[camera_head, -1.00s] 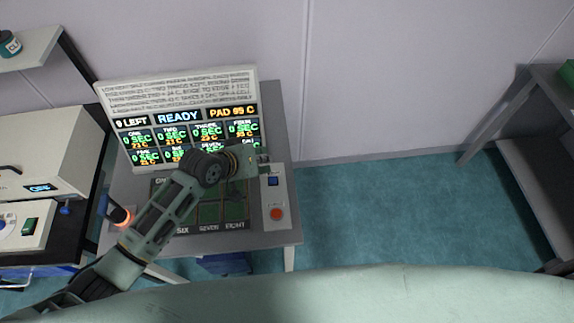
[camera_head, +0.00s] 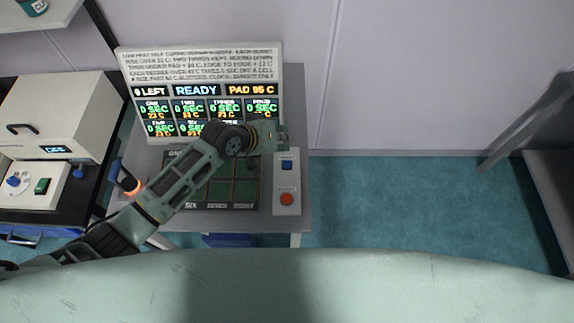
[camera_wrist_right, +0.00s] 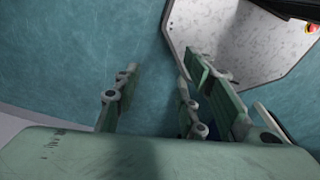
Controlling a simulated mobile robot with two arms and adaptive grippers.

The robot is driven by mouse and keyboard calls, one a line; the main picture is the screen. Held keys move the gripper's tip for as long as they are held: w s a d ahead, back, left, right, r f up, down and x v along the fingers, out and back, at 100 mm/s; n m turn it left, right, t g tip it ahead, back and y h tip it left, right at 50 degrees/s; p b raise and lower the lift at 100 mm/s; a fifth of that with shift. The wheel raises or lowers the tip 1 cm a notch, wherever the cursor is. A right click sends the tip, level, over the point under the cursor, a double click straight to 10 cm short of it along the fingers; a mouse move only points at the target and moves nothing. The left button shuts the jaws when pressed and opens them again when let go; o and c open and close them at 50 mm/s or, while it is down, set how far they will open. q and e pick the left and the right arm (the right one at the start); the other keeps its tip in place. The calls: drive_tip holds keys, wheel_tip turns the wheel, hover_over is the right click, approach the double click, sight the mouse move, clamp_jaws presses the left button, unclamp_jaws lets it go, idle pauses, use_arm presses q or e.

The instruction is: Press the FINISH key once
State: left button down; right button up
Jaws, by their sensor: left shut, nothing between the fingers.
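A pale key strip (camera_head: 287,182) stands at the right of the small grey table, with a blue key (camera_head: 287,165) above and an orange-red key (camera_head: 287,199) below. I cannot read which one is labelled FINISH. My left gripper (camera_head: 281,138) is shut and empty, over the strip's upper end, just beyond the blue key in the picture. I cannot tell its height, and it touches neither key visibly. My right gripper (camera_wrist_right: 160,70) is open and empty in the right wrist view, over the floor.
A display board (camera_head: 200,90) reads "0 LEFT", "READY" and "PAD 95 C". A dark green gridded pad (camera_head: 222,190) lies left of the strip, partly under my left arm. A bench with a boxy instrument (camera_head: 62,118) is at the left. Open floor (camera_head: 400,205) lies to the right.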

use_arm(q)
drive_tip(key=b, duration=0.5)
hover_over(284, 160)
drive_tip(key=f, duration=0.6)
drive_tip(key=shift+w, duration=0.25)
drive_tip(key=shift+f, duration=0.3)
drive_tip(key=shift+f, duration=0.4)
idle(0.6)
